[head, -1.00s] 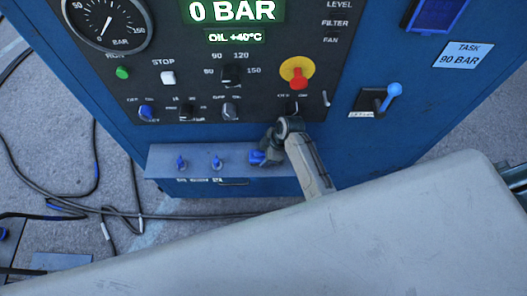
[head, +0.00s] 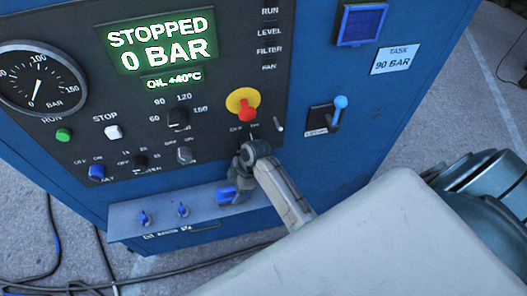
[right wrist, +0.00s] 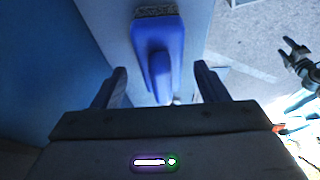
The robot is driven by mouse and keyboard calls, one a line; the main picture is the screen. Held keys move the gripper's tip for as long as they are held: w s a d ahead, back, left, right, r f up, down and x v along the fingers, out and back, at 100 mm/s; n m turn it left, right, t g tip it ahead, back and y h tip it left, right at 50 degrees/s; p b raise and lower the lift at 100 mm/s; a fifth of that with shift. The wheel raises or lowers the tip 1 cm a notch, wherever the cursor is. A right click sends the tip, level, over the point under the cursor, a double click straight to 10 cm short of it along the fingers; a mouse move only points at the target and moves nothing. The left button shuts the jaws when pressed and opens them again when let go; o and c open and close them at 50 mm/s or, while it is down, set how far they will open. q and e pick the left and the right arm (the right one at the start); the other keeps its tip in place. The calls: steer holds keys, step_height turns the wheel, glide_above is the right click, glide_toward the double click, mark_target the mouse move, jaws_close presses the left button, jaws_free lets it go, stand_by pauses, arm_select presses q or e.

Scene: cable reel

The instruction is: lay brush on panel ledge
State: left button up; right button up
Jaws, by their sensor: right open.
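A blue brush (right wrist: 157,45) with a bristly end lies on the grey panel ledge (right wrist: 115,22) in the right wrist view. In the head view the brush (head: 228,195) shows as a blue shape at the right part of the ledge (head: 130,217). My right gripper (right wrist: 158,85) is open. Its two fingers stand apart on either side of the brush's handle end, with gaps to both. In the head view my right gripper (head: 243,176) is just above the brush and partly hides it. A small grey two-pronged part at the right wrist view's right edge may be my left gripper (right wrist: 288,47).
The blue cabinet's panel has a pressure gauge (head: 38,82), a display (head: 160,40) reading STOPPED 0 BAR, a red emergency knob (head: 244,106) and a blue lever (head: 338,110). Cables (head: 100,270) lie on the floor.

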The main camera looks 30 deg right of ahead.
steer(key=s+d+b, duration=0.1)
steer(key=d, duration=0.2)
steer(key=s+d+b, duration=0.1)
steer(key=d, duration=0.2)
steer(key=s+d+b, duration=0.1)
steer(key=d+b, duration=0.1)
steer(key=d, duration=0.2)
steer(key=shift+d+f, duration=0.1)
steer(key=shift+f, duration=0.25)
steer(key=shift+s+d+r, duration=0.2)
steer(key=shift+d, duration=0.3)
